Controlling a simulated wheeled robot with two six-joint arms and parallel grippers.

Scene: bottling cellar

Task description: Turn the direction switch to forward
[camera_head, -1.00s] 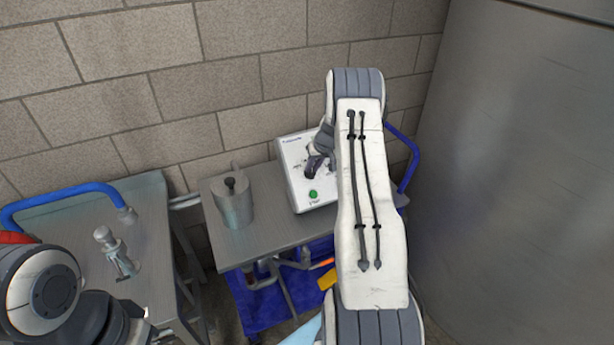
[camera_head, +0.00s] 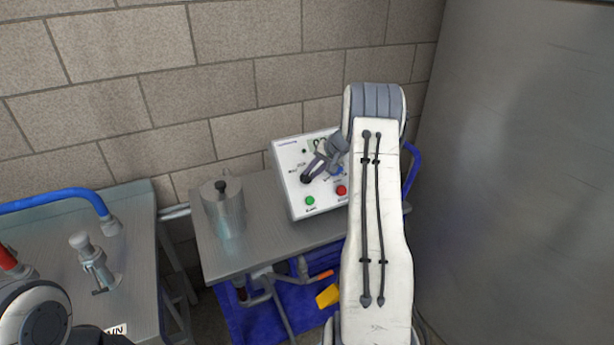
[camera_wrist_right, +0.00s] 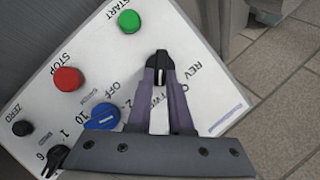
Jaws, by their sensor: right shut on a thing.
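The direction switch (camera_wrist_right: 160,63) is a black knob with a white line on a white control box (camera_head: 283,163). In the right wrist view the line runs roughly up and down the picture. I cannot tell for sure which label the knob points to. My right gripper (camera_wrist_right: 160,80) is shut on the knob, a finger on each side. In the head view the right gripper (camera_head: 308,176) reaches the panel from the right. My left gripper is out of view.
The panel also has a green START button (camera_wrist_right: 129,20), a red STOP button (camera_wrist_right: 67,79) and a blue selector (camera_wrist_right: 103,117). A metal canister (camera_head: 225,208) stands left of the box on the cart (camera_head: 262,230). A steel wall or tank (camera_head: 510,170) rises at the right.

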